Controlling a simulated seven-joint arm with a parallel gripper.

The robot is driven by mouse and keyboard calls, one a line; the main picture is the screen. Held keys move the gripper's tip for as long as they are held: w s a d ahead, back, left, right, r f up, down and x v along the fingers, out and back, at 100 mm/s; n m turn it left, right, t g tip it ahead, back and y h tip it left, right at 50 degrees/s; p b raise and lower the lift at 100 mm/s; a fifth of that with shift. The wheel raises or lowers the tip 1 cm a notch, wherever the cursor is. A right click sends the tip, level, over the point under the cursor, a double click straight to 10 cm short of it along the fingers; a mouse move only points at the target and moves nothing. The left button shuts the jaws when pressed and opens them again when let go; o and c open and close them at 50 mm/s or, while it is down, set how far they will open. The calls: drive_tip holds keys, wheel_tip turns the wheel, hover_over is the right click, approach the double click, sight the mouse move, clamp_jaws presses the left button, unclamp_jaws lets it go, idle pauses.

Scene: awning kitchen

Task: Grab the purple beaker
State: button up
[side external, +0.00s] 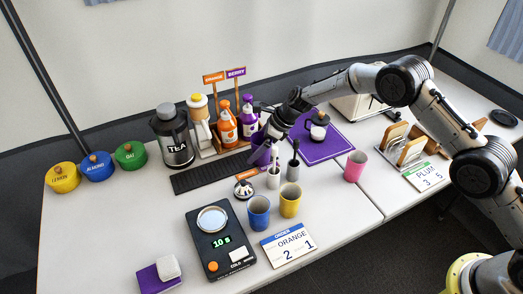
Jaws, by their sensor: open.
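A purple beaker (261,157) stands on the white table near the middle, just right of the dark ribbed mat. Its upper part is partly hidden by my gripper. My gripper (262,128) reaches in from the right, pointing left and down, with its open fingers at or just above the beaker. I cannot tell whether the fingers touch it or sit around it.
Orange and purple bottles (227,124) stand close behind. Grey holders with dark tools (292,168) stand close right. Blue (259,212), yellow (290,200) and pink (354,167) cups and a black scale (222,243) stand nearby.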

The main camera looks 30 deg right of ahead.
drive_tip(key=c, duration=1.2)
drive_tip(key=shift+o, duration=0.2)
drive_tip(key=shift+r, duration=0.5)
drive_tip(key=s+d, duration=0.1)
drive_tip(key=d, duration=0.2)
drive_tip(key=shift+s+r, duration=0.15)
drive_tip(key=shift+s, duration=0.25)
drive_tip(key=shift+s+d+r, duration=0.15)
drive_tip(key=shift+d+r, duration=0.05)
drive_tip(key=shift+r, duration=0.45)
wheel_tip(320, 180, up, 12)
drive_tip(key=shift+r, duration=0.25)
